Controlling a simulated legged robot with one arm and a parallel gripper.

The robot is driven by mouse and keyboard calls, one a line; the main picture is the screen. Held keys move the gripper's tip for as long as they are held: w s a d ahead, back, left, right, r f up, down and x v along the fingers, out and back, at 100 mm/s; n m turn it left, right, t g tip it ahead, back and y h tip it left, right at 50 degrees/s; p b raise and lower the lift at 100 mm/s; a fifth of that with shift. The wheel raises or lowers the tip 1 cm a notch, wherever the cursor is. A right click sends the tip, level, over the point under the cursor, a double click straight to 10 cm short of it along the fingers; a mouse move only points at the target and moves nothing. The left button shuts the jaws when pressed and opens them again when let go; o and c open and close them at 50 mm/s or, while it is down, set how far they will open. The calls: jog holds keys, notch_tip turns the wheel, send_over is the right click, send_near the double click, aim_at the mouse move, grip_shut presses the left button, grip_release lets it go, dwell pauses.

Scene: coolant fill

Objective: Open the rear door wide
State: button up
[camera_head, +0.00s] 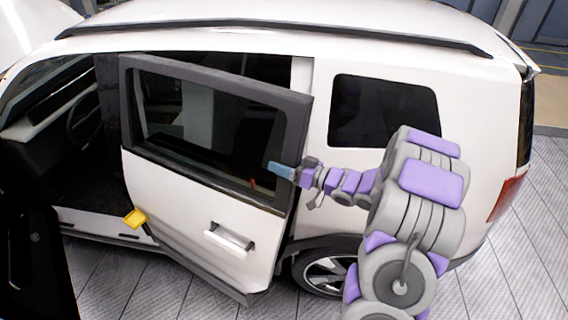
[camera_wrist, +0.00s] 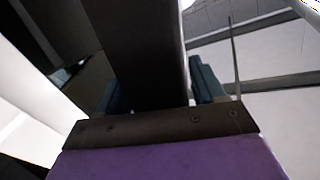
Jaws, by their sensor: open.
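The white rear door (camera_head: 180,195) with a dark window frame stands partly open, out from the car's side, in the head view. Its outer handle (camera_head: 229,237) is low on the panel. My gripper (camera_head: 281,170) is at the door's right edge, at window height, with its blue fingers pointing left. In the wrist view, the dark frame edge (camera_wrist: 140,50) passes between the two blue fingers of my open gripper (camera_wrist: 160,90). Whether either finger touches the frame cannot be told.
The white car body (camera_head: 470,110) stands close behind my arm, with the rear wheel (camera_head: 328,275) below. At left the front doorway is open, showing a steering wheel (camera_head: 88,122). A yellow piece (camera_head: 135,218) shows by the door's left edge. Tiled floor (camera_head: 530,260) is free at right.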

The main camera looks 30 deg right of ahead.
grip_shut()
dwell(0.6)
